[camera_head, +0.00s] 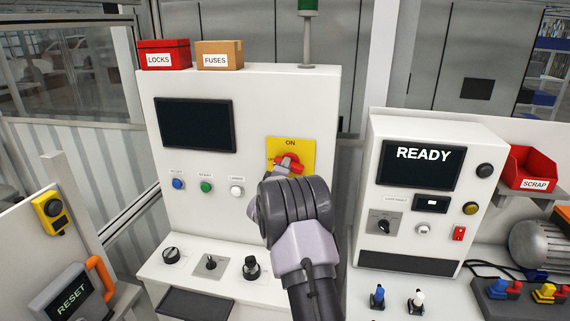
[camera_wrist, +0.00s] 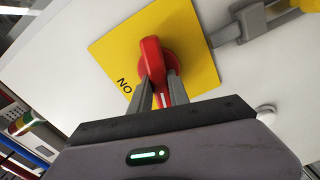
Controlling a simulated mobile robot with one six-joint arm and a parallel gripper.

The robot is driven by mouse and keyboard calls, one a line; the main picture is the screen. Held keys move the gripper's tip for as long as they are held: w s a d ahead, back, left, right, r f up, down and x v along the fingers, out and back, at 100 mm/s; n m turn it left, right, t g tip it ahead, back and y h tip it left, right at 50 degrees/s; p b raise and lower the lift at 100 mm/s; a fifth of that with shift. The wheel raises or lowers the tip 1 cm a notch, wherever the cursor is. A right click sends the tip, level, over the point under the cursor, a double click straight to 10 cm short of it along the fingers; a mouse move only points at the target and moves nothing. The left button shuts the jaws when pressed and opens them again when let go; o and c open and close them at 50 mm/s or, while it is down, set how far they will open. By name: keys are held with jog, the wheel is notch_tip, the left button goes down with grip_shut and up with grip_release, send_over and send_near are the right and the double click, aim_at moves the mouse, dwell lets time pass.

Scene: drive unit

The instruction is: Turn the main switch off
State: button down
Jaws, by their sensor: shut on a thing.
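The main switch is a red rotary handle (camera_head: 292,159) on a yellow plate (camera_head: 306,146) on the white cabinet's front. ON is printed at the plate's top; a label at its left is mostly covered. My gripper (camera_head: 284,172) is in front of the switch and hides its lower part. In the wrist view the red handle (camera_wrist: 151,58) stands out from the yellow plate (camera_wrist: 192,30). My gripper (camera_wrist: 160,80) is shut on the handle, one finger on each side. The handle's white mark shows between the fingers, angled away from the ON label.
Blue, green and white buttons (camera_head: 206,187) sit left of the switch, below a dark screen (camera_head: 196,124). Black knobs (camera_head: 251,268) are on the ledge below. A second cabinet with a READY screen (camera_head: 419,165) stands right. Red LOCKS (camera_head: 176,47) and FUSES (camera_head: 231,47) boxes are on top.

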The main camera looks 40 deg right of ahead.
jog(key=shift+n+p, duration=0.45)
jog(key=shift+n, duration=0.75)
jog(key=shift+f+n, duration=0.15)
jog(key=shift+n, duration=0.15)
jog(key=c, duration=1.2)
grip_release()
jog(key=shift+c, duration=0.2)
jog(key=b+v, duration=0.2)
jog(key=v, duration=1.5)
jog(key=shift+a, duration=0.25)
jog(key=shift+s, duration=0.1)
